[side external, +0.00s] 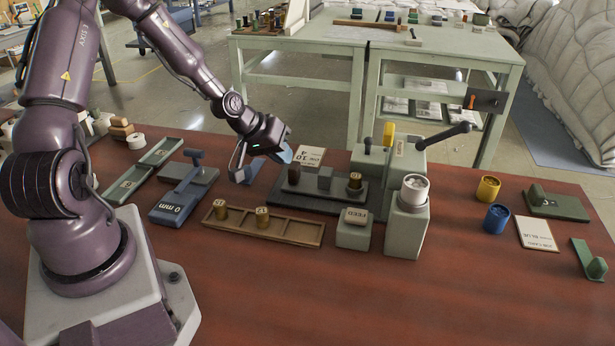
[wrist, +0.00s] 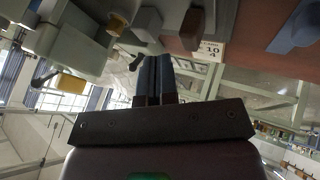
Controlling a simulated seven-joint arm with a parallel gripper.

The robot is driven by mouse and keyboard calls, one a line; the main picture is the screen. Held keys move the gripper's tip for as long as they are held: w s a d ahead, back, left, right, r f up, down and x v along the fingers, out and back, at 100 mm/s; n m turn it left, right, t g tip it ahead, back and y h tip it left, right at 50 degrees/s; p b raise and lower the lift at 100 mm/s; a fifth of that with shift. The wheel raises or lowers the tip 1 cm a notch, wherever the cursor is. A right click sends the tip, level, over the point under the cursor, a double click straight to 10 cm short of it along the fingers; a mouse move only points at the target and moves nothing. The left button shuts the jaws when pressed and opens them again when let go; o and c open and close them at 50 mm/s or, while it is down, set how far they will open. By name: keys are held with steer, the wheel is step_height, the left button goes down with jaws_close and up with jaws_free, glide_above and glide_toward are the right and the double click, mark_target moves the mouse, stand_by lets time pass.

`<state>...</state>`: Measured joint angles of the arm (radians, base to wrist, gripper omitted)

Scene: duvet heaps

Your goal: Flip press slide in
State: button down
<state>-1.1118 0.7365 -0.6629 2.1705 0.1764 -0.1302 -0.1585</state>
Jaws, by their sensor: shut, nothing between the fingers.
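The grey-green press (side external: 405,185) stands right of centre, with a black-handled lever (side external: 447,135) slanting up right and a yellow knob (side external: 388,133). A grey block marked FEED (side external: 354,232) stands in front. My gripper (side external: 281,154) is above the table at the back left of the plate, apart from the press parts. In the wrist view its two blue fingers (wrist: 153,75) are together with nothing between them. The finger tips' clearance from the plate is hard to judge.
A wooden tray (side external: 290,232) with two brass-topped spools lies in front. A blue device marked 0 mm (side external: 175,205) and green trays (side external: 130,185) lie left. Yellow (side external: 488,189) and blue (side external: 496,219) cups, a card (side external: 537,234) and green fixtures (side external: 557,204) lie right.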

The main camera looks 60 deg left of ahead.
mark_target(359, 189)
stand_by(0.3)
steer(key=x, duration=1)
steer(key=w+d, duration=0.7)
steer(key=shift+w+d, duration=0.3)
steer(key=shift+d, duration=0.05)
steer(key=v, duration=1)
steer(key=shift+a, duration=0.15)
steer(key=shift+s, duration=0.15)
